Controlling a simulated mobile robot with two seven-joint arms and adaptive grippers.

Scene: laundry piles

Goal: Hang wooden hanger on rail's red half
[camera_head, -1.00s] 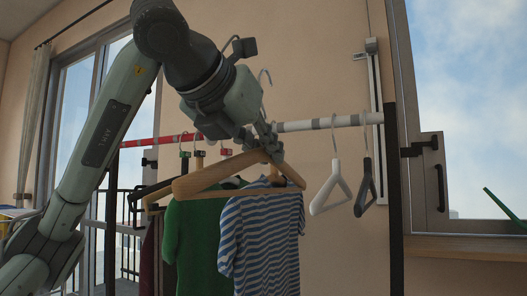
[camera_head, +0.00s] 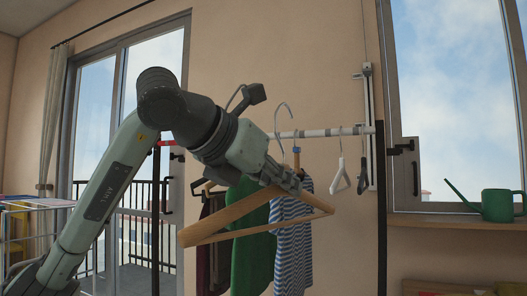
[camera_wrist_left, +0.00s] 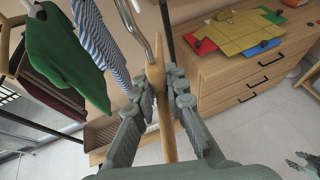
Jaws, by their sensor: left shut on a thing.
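My left gripper (camera_head: 290,182) is shut on the wooden hanger (camera_head: 212,238), near the neck below its hook. The hanger is tilted, with its hook upward, and looks nearer to me than the rail. In the left wrist view the fingers (camera_wrist_left: 157,105) close on the wood (camera_wrist_left: 168,135). The rail's red half (camera_head: 166,143) shows only as a short piece at left; my arm hides the rest. The rail's white half (camera_head: 318,133) runs right, behind the hook. What seems to be my right gripper (camera_wrist_left: 303,163) shows at the wrist view's lower right corner, its jaws unclear.
A green garment (camera_head: 252,240) and a striped shirt (camera_head: 293,235) hang behind the hanger. A white hanger (camera_head: 340,176) and a black one (camera_head: 363,178) hang at the rail's right. A green watering can (camera_head: 497,206) stands on the sill.

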